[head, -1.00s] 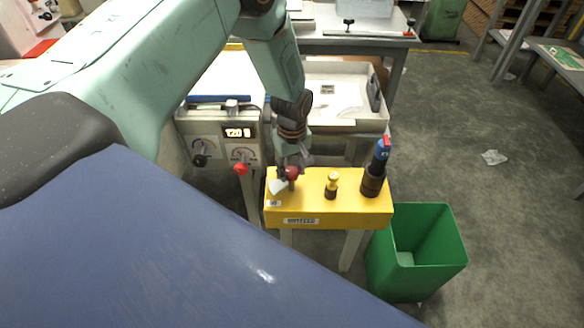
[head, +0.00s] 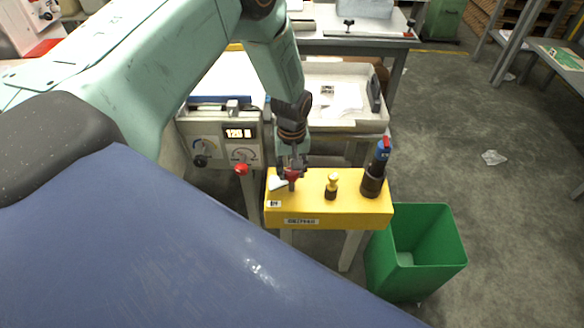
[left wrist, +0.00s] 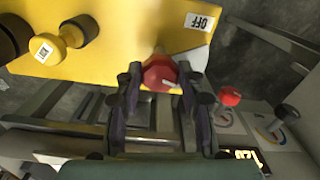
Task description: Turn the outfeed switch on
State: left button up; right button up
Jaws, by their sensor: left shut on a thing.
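A yellow box (head: 345,212) labelled as the outfeed stands on pale legs in the head view. A red knob (head: 292,174) is at the left of its top. My left gripper (head: 291,170) reaches down from above and is shut on this red knob. In the left wrist view the red knob (left wrist: 158,74) sits between the two dark fingers, and a white OFF label (left wrist: 199,22) shows beside it on the yellow face. A yellow knob (head: 332,184) on a dark base stands mid-box. My right gripper is not in view.
A grey panel (head: 222,150) with a lit display and a red ball lever (head: 241,169) is at the left. A green bin (head: 418,252) stands to the right.

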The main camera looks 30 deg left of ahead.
pick_arm(q)
jog(key=m, duration=0.3)
jog(key=shift+m, duration=0.4)
jog(key=m, duration=0.3)
jog(key=shift+a+m, duration=0.1)
jog(key=shift+m, duration=0.2)
jog(key=m, duration=0.3)
jog(key=shift+m+b, duration=0.3)
jog(key=shift+b, duration=0.05)
jog(key=shift+m+b, duration=0.3)
jog(key=shift+m, duration=1.5)
jog(key=o, duration=1.2)
jog(key=shift+r, duration=0.1)
notch_tip(320, 180, up, 12)
jog(key=shift+f, duration=0.1)
